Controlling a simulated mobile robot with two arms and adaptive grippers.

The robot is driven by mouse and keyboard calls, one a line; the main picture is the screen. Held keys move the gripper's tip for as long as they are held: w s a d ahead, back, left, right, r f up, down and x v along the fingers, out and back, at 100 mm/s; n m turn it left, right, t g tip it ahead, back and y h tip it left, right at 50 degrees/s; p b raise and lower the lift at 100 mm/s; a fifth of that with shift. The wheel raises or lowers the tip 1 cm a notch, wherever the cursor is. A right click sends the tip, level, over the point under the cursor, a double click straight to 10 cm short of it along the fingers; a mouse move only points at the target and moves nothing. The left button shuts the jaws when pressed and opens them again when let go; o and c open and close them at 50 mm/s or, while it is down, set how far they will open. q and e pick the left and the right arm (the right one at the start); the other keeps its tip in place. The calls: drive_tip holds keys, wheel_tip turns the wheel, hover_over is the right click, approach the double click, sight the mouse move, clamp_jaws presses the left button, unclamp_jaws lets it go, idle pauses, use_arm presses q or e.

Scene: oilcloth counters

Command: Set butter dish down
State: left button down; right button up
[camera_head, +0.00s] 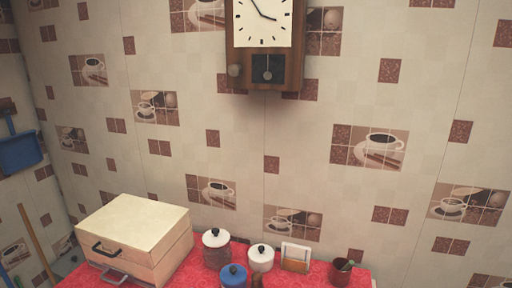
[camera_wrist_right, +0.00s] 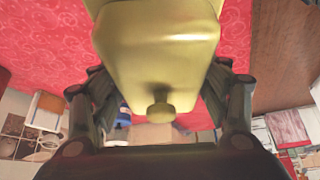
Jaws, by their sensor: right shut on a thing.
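A yellow butter dish (camera_wrist_right: 158,60) with a round knob fills the upper middle of the right wrist view. My right gripper (camera_wrist_right: 160,78) has one dark finger on each side of the dish and is shut on it. The red patterned oilcloth (camera_wrist_right: 55,45) shows behind the dish. I cannot tell whether the dish touches the cloth. The far part of the dish is cut off by the picture edge. Neither gripper nor the dish shows in the head view.
In the head view, a cream bread box (camera_head: 140,226) stands at the left of a red-covered counter (camera_head: 314,280). White-lidded jars (camera_head: 261,258), a blue-lidded jar (camera_head: 233,276), a napkin holder (camera_head: 295,257) and a dark red cup (camera_head: 341,272) stand to its right. A clock (camera_head: 264,40) hangs above.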

drive_tip(key=w+d+r+m+t+h, duration=0.1)
drive_tip(key=w+d+r+m+h, duration=0.1)
drive_tip(key=r, duration=0.6)
drive_tip(key=w+d+r+m+t+h, duration=0.1)
drive_tip(key=w+d+r+m+h, duration=0.1)
drive_tip(key=w+d+r+m, duration=0.2)
drive_tip(key=w+r+m, duration=0.3)
drive_tip(key=m, duration=0.1)
drive_tip(key=shift+d+r+h, duration=0.3)
drive_tip(key=shift+r, duration=0.1)
drive_tip(key=shift+f, duration=0.1)
